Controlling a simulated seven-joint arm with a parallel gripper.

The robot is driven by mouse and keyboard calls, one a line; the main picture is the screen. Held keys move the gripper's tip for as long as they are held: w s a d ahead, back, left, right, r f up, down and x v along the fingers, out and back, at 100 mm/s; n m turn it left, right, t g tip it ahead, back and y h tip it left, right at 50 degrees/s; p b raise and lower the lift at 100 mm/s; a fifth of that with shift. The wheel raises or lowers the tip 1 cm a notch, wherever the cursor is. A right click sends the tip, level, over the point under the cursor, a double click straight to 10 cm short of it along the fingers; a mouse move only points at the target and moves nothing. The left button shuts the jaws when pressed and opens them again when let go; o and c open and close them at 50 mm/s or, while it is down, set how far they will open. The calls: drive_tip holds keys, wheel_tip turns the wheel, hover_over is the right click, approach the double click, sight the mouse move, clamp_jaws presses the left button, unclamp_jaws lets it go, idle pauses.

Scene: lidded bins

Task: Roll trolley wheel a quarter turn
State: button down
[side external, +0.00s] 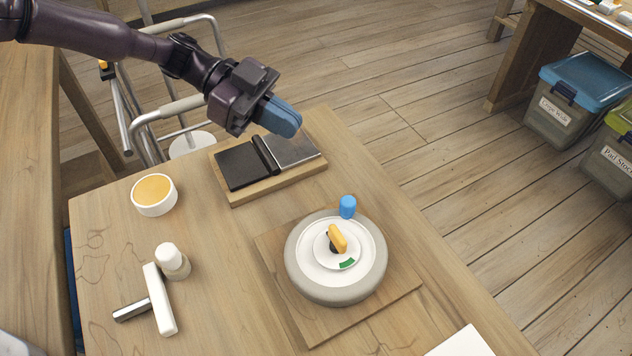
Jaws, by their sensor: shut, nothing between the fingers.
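The trolley wheel (300,279) lies flat on a square wooden board on the table, with a grey tyre and a white disc face. A yellow handle (338,238) on a dark stub stands at its hub. A green mark (347,264) lies on the disc below the handle. A small blue peg (347,206) stands at the wheel's far edge. My gripper (287,122) has blue fingers, is shut and empty, and hangs above and behind the wheel, near the black and metal plates. It is apart from the wheel.
A wooden block with black and metal plates (238,166) lies behind the wheel. White paper (462,343) lies at the front right. Lidded bins (583,105) stand on the floor.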

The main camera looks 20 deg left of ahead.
drive_tip(key=s+n+t+y, duration=0.1)
drive_tip(key=s+n+t, duration=0.1)
drive_tip(key=s, duration=0.1)
drive_tip(key=n+t+y, duration=0.2)
drive_tip(key=n+y, duration=0.1)
approach(323, 212)
drive_tip(key=x, duration=0.4)
drive_tip(key=shift+d, duration=0.4)
drive_tip(key=shift+w+d+r, duration=0.15)
drive_tip(key=shift+d, duration=0.45)
drive_tip(key=shift+w+d+r, duration=0.1)
drive_tip(key=shift+w+d, duration=0.05)
drive_tip(key=shift+d, duration=0.5)
drive_tip(key=shift+w+d, duration=0.2)
drive_tip(key=shift+d, duration=0.35)
